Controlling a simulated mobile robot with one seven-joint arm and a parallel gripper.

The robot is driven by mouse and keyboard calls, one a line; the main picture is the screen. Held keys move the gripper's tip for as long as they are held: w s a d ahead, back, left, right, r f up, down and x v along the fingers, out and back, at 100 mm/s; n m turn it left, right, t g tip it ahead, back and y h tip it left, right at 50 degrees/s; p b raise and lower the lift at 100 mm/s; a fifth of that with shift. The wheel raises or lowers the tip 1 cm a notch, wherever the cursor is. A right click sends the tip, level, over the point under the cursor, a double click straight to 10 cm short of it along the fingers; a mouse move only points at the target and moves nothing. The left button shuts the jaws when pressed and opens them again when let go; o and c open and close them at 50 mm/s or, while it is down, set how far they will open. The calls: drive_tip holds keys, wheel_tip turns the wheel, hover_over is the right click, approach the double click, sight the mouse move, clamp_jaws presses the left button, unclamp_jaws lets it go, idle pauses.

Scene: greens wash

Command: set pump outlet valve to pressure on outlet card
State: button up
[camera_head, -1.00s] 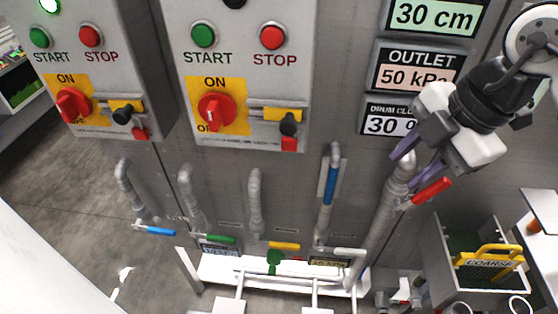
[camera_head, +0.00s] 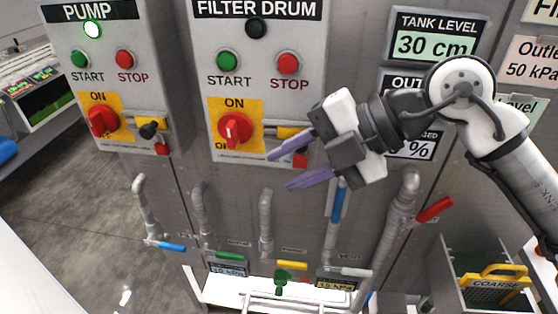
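The outlet card (camera_head: 394,78) is mostly covered by my arm; a second card (camera_head: 530,62) at the right reads "Outlet 50 kPa". Several pipes with coloured valve levers stand below the panels: a blue lever (camera_head: 171,247), a green lever (camera_head: 228,256), a yellow lever (camera_head: 292,265), an upright blue lever (camera_head: 338,204), a white lever (camera_head: 357,272) and a tilted red lever (camera_head: 435,209). I cannot tell which is the pump outlet valve. My gripper (camera_head: 301,162) is open and empty, its purple fingers pointing left in front of the filter drum panel's lower right edge.
The filter drum panel (camera_head: 308,102) has a dark lamp (camera_head: 256,28). A bin (camera_head: 492,252) with a yellow "COARSE" handle stands at lower right. Grey floor is open at left.

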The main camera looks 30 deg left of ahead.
drive_tip(key=shift+s+a+r+n+g+y, duration=0.2)
drive_tip(key=shift+s+a+r+n, duration=0.1)
drive_tip(key=shift+s+a, duration=0.15)
drive_tip(key=shift+s+a+r+n+g+y, duration=0.1)
drive_tip(key=shift+s+a+r+n+g, duration=0.1)
drive_tip(key=shift+s+a+n, duration=0.15)
